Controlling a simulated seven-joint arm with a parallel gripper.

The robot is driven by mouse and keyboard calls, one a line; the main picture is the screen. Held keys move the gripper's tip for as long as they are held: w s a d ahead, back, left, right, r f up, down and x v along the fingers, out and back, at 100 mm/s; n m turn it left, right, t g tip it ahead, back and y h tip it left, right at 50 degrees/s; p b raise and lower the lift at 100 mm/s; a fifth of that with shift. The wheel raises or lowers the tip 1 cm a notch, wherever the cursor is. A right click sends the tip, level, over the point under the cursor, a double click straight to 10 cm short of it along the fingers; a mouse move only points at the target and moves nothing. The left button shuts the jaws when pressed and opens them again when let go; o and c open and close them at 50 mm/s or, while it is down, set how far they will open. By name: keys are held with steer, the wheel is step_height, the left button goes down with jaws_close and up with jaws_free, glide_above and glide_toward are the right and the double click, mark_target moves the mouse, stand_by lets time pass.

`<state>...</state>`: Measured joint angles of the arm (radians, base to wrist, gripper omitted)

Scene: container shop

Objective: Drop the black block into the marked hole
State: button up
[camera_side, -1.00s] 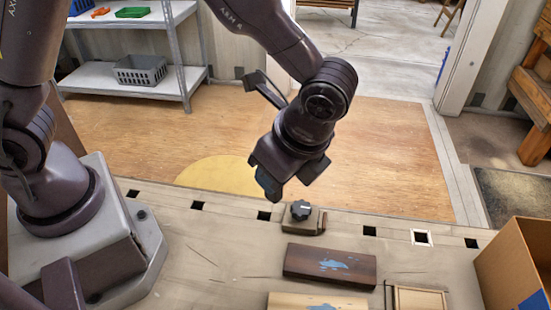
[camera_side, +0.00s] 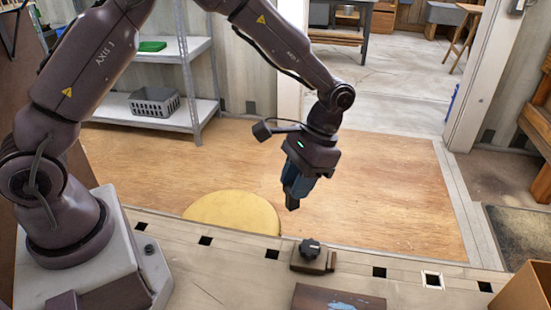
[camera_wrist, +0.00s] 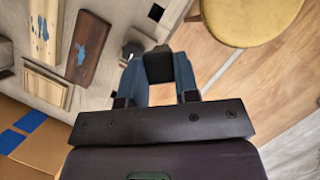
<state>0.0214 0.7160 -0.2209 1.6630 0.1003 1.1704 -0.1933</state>
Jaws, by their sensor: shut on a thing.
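My gripper (camera_side: 294,192) hangs over the far side of the bench, pointing down, with blue fingers. It is shut on a black block (camera_wrist: 158,67), which sits between the fingertips in the wrist view; its dark end (camera_side: 292,204) shows below the fingers in the side view. The marked hole (camera_side: 432,280) is a dark square with a white border in the bench's row of holes, to the right of and apart from the block.
A clamp with a black knob (camera_side: 310,249) stands on the bench between my gripper and the marked hole. Plain dark holes (camera_side: 379,272) line the bench edge. A dark board (camera_side: 338,299) and a cardboard box (camera_side: 528,291) are nearer. A yellow round stool (camera_side: 232,212) stands beyond.

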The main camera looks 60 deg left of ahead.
steer(key=w+d+f+n+h, duration=0.2)
steer(key=w+d+f+n, duration=0.4)
steer(key=d, duration=0.4)
steer(key=w+d+r+n+t+h, duration=0.2)
steer(key=w+d+n+t, duration=0.8)
steer(key=n, duration=1.2)
steer(key=w+d+f+g, duration=0.1)
steer(key=d+f+g, duration=0.1)
steer(key=f, duration=0.3)
steer(key=shift+d+f, duration=0.3)
steer(key=shift+d, duration=0.4)
steer(key=shift+w+f, duration=0.15)
steer(key=shift+f, duration=1.75)
steer(key=o, duration=1.1)
steer(key=shift+c, duration=0.2)
step_height(320, 180, up, 7)
stand_by(0.3)
